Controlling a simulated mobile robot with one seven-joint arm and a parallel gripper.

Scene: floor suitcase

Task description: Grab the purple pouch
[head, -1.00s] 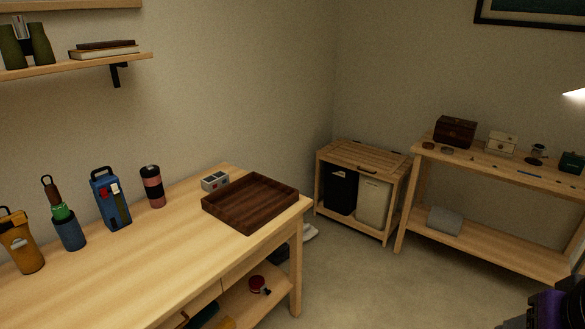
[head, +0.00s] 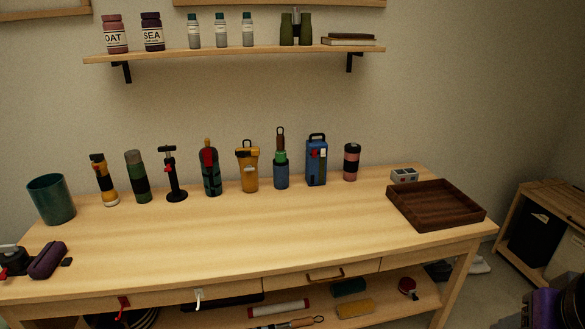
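A dark purple pouch-like case (head: 47,260) lies on the workbench top at the far left, near its front edge. It looks rounded and elongated, and its details are too small to tell. A black and purple part of my own arm shows at the lower right corner of the head view, far from the pouch. The fingers of my gripper are not visible.
A red and black object (head: 14,261) sits left of the pouch, at the picture edge. A green cup (head: 51,200) stands behind it. Several bottles and tools line the back. A brown tray (head: 436,206) is at the right. The bench middle is clear.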

